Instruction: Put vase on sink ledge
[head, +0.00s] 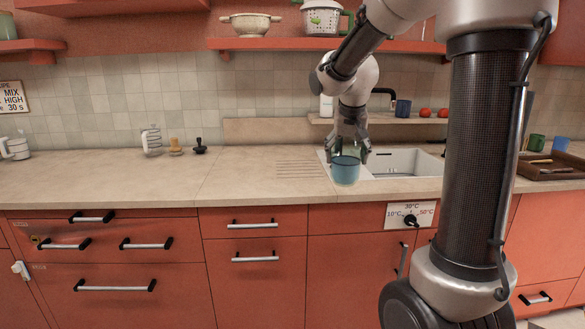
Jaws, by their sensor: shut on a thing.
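The vase (345,170) is a blue, glassy vessel with a paler base. It is upright between the fingers of my gripper (350,155), which is shut on it. It shows in front of the left end of the sink (405,162), near the counter's front edge. I cannot tell whether its base touches anything. The sink ledge (382,120) is a narrow shelf along the wall behind the sink, higher than the counter. My arm hides part of it.
On the ledge are a dark blue mug (403,109) and red tomatoes (425,112). A black faucet (384,93) rises behind the sink. A brown tray (552,166) is at right. A whisk (151,141) and small items stand at left; the counter (236,177) between is clear.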

